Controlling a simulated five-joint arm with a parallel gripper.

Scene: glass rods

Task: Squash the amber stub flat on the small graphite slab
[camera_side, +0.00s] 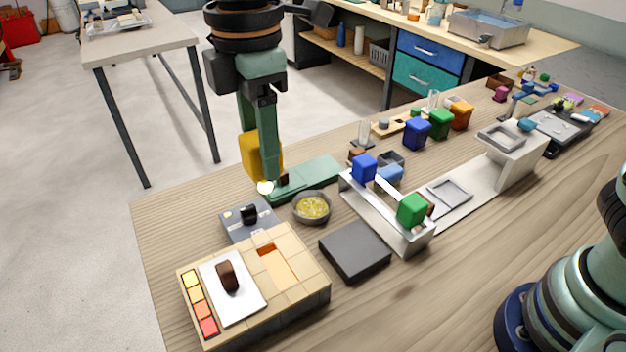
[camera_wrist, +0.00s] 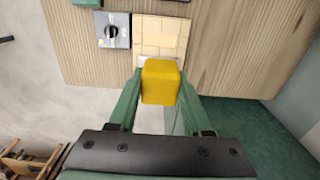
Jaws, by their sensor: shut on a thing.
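My gripper (camera_wrist: 161,84) is shut on a yellow block (camera_wrist: 162,80), with one finger at each side. In the side view the yellow block (camera_side: 246,150) is held upright above the table's far left edge. A small pale glowing blob (camera_side: 265,187) shows just below it, beside a green piece on the table; it may be the amber stub's end, but I cannot tell whether it joins the block. The small graphite slab appears to be the dark, flat, bare slab (camera_side: 355,250) to the right of the brick block. It stands apart from my gripper.
A tan brick block (camera_side: 300,267) carries a white plate with a dark brown piece. A dial box (camera_side: 236,222) and a bowl of yellowish bits (camera_side: 298,212) stand nearby. A metal rack (camera_side: 390,226) with coloured blocks is right of the bowl.

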